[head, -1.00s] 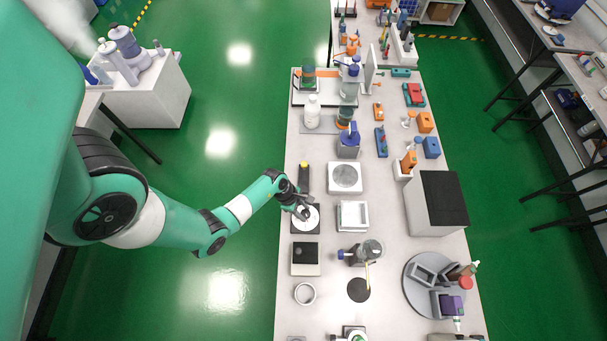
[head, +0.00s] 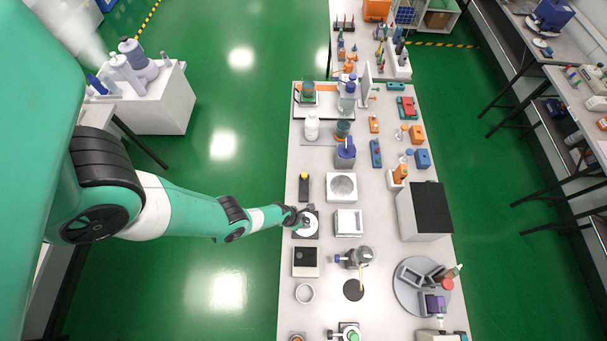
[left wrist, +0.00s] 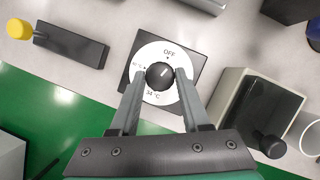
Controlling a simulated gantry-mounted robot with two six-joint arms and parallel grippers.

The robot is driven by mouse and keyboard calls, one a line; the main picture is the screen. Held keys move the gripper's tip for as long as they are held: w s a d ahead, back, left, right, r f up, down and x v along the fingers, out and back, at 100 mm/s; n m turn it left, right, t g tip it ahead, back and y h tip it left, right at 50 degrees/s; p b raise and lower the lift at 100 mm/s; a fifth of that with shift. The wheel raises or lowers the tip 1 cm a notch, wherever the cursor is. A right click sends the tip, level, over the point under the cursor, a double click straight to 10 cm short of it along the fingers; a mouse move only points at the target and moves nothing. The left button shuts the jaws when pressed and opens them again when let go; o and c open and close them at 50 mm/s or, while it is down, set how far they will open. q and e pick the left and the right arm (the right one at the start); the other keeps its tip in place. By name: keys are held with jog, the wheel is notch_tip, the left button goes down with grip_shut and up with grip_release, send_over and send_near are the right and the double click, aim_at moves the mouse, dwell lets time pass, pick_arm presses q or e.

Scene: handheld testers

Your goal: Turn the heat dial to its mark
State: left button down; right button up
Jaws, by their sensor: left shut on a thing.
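The heat dial is a black round knob (left wrist: 160,76) on a white disc (left wrist: 181,61) set in a dark square plate. In the left wrist view the disc shows "OFF" at the top, "34 °C" at the bottom and a small unclear label at the left. A short pale line on the knob points up and slightly right, towards the OFF side. My left gripper (left wrist: 160,78) is shut on the knob, one finger at each side. In the head view my left gripper (head: 306,221) is over the dial plate (head: 316,235) and partly covers it. My right gripper is not in view.
A black bar with a yellow end (left wrist: 72,47) lies left of the dial. A pale box with a dark top (left wrist: 252,110) stands close on the right. In the head view a white-topped device (head: 341,187) and a white tray (head: 348,223) stand right of the dial.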

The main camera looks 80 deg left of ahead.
pick_arm(q)
jog(key=shift+r+n+p, duration=0.15)
jog(key=shift+n+p, duration=0.15)
jog(key=shift+n, duration=0.1)
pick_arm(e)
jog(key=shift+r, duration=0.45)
pick_arm(q)
jog(key=shift+c, duration=1.9)
grip_release()
